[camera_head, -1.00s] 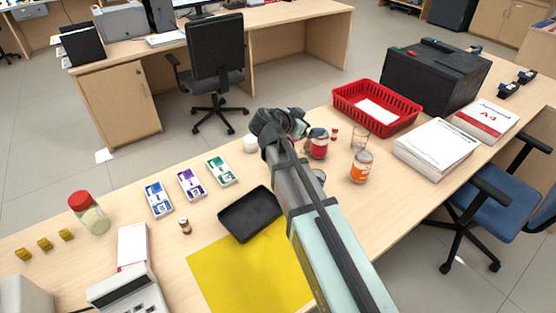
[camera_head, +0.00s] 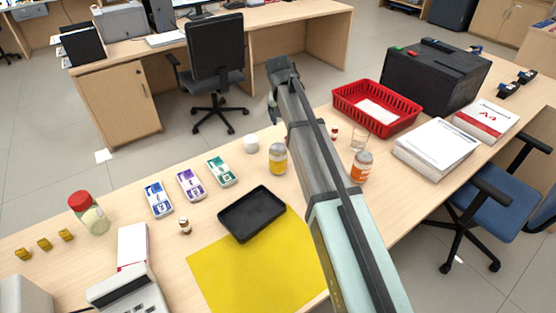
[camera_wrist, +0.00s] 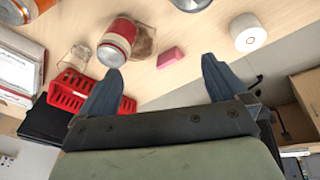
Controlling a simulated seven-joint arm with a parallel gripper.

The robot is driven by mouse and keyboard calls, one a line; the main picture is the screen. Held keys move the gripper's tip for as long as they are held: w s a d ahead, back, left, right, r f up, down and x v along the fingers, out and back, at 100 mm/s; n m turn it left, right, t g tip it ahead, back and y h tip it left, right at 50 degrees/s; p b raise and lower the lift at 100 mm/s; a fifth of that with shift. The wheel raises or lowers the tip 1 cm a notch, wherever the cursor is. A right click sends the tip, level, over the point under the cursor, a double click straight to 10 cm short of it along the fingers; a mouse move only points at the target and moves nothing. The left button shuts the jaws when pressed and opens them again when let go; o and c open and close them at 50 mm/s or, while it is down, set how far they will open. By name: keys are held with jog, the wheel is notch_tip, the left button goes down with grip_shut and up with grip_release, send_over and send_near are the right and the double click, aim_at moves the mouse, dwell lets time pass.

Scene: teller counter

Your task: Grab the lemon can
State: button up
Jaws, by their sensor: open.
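The lemon can (camera_head: 278,158) looks like a yellow can with a pale band and stands upright on the counter, just left of my arm in the head view. In the wrist view, a silver can end (camera_wrist: 190,3) is cut by the top edge; it may be the lemon can, but I cannot tell. My gripper (camera_wrist: 160,86) is open, with nothing between its fingers.
A red can (camera_wrist: 116,43) and pink block (camera_wrist: 171,57) lie near the fingers in the wrist view. A white roll (camera_head: 251,143) and black tray (camera_head: 252,213) are left.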

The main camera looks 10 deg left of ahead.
aim_at(278, 146)
jog(key=s+a+n, duration=0.1)
jog(key=n, duration=0.1)
jog(key=s+a+n+g+y, duration=0.1)
jog(key=n, duration=0.2)
jog(key=s+n+g, duration=0.1)
jog(key=n, duration=0.1)
jog(key=shift+a+f, duration=0.35)
jog(key=shift+a, duration=0.05)
jog(key=n, duration=0.2)
jog(key=s+n, duration=0.1)
jog(key=n, duration=0.1)
jog(key=shift+a+g+y, duration=0.15)
jog(key=shift+g+y, duration=0.15)
jog(key=n, duration=0.2)
jog(key=shift+s+n, duration=0.3)
jog(key=shift+f+n, duration=0.1)
jog(key=shift+n, duration=0.9)
notch_tip(278, 146, down, 8)
jog(key=shift+f, duration=0.2)
jog(key=shift+s+f, duration=0.2)
jog(key=shift+f, duration=2.45)
jog(key=c, duration=1.5)
